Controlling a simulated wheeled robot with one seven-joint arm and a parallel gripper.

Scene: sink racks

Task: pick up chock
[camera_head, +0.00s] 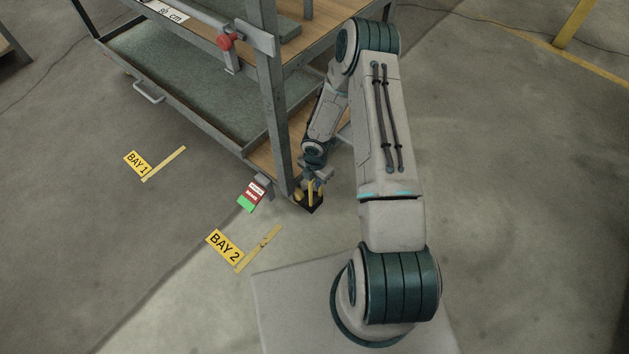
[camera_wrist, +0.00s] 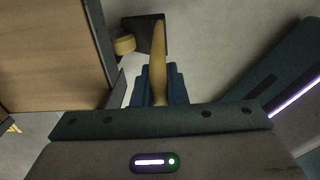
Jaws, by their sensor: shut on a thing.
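The chock (camera_head: 313,205) is a dark block with a yellow upright handle, on the floor beside the cart's near corner post in the head view. In the wrist view its dark body (camera_wrist: 148,30) shows beyond the long yellow handle, which runs down between my fingers. My gripper (camera_head: 315,181) is low over the chock, shut on its handle; it also shows in the wrist view (camera_wrist: 158,78). Whether the chock touches the floor I cannot tell.
The cart (camera_head: 283,110) with its wooden deck stands right next to the chock, and a yellowish caster wheel (camera_wrist: 124,45) sits close beside it. Floor markings read BAY 1 and BAY 2 (camera_head: 224,247). Floor to the right is clear.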

